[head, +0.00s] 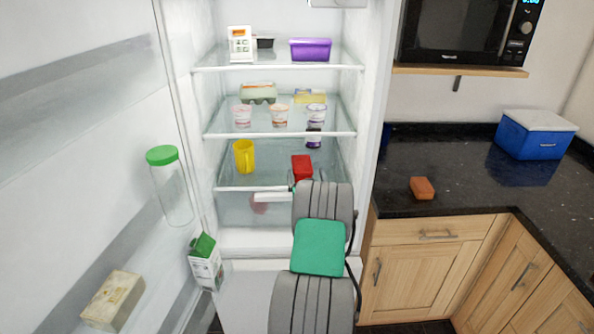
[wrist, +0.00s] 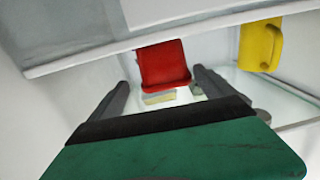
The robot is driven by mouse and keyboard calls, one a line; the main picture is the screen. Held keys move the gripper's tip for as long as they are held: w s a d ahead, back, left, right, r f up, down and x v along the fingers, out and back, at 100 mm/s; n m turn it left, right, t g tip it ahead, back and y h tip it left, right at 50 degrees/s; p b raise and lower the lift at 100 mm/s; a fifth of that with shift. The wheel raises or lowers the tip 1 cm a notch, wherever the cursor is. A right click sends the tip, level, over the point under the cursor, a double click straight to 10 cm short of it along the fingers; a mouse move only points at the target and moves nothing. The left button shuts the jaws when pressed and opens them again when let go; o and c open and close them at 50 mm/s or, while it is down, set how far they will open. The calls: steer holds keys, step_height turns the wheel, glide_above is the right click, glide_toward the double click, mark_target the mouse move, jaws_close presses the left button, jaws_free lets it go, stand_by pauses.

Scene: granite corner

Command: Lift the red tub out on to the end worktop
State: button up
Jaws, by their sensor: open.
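The red tub (head: 302,167) stands on the lower glass shelf of the open fridge, right of the yellow mug (head: 244,156). In the wrist view the red tub (wrist: 163,62) lies ahead, between and beyond the fingertips of my gripper (wrist: 164,78). My gripper is open and empty, with a finger to either side of the tub in the picture. I cannot tell whether either finger touches it. In the head view my arm hides most of the gripper and the tub's lower part. The dark granite worktop (head: 463,193) is right of the fridge.
Glass shelves with cups (head: 280,116) and a purple container (head: 310,49) are above. A brown block (head: 422,188) and blue cool box (head: 535,134) sit on the worktop, with bare granite between. The fridge door is at left.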

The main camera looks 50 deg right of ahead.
mark_target(302, 163)
steer(key=x, duration=0.2)
steer(key=p+x, duration=0.1)
steer(key=x, duration=0.1)
steer(key=p+x, duration=0.1)
steer(key=x, duration=0.1)
steer(key=shift+w+a, duration=0.15)
steer(key=shift+w, duration=0.3)
steer(key=shift+r, duration=0.1)
steer(key=c, duration=1.8)
